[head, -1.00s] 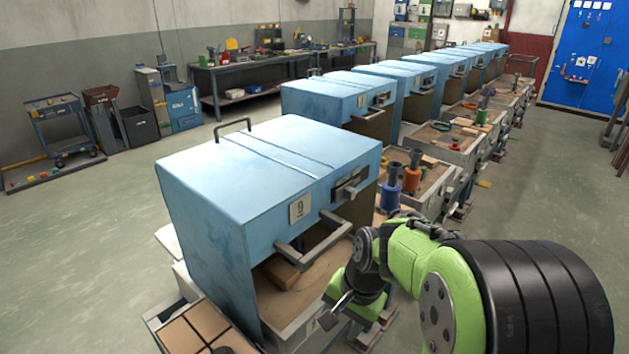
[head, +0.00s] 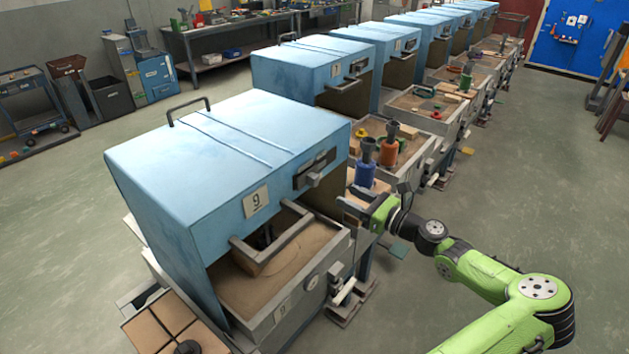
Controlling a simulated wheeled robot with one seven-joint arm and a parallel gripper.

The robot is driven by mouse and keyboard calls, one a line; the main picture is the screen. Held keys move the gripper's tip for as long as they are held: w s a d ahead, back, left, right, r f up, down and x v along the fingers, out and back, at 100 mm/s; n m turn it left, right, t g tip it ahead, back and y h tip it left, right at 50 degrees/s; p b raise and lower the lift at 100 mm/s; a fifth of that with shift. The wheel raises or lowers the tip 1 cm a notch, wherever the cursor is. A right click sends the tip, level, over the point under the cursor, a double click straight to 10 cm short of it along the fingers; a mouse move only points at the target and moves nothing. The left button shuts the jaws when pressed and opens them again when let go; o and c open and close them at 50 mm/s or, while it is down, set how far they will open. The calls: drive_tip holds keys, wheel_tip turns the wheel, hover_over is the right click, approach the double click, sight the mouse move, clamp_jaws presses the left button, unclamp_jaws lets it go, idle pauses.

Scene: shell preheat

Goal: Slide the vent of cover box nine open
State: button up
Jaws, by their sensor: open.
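Cover box nine (head: 170,165) is the nearest blue box, marked by a pale plate with a 9 (head: 256,201). Its vent (head: 317,168) is a dark slot with a metal slide and a small protruding grey tab (head: 314,180), high on the front face, right of the plate. I cannot tell how far the slide stands open. My gripper (head: 350,207) is open and empty, to the right of and below the vent, apart from the tab. Its fingers point left towards the box's front, and they are small in this view.
A grey bar handle (head: 275,241) juts from the box front below the plate, over a sand-filled tray (head: 262,292). Blue and orange spools (head: 366,170) stand behind my gripper. More blue boxes (head: 310,78) line up behind. Open floor (head: 520,190) lies to the right.

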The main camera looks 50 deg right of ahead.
sight(317, 181)
drive_tip(key=w, duration=1.1)
drive_tip(key=shift+w+a+f, duration=0.1)
drive_tip(key=shift+a, duration=0.3)
clamp_jaws()
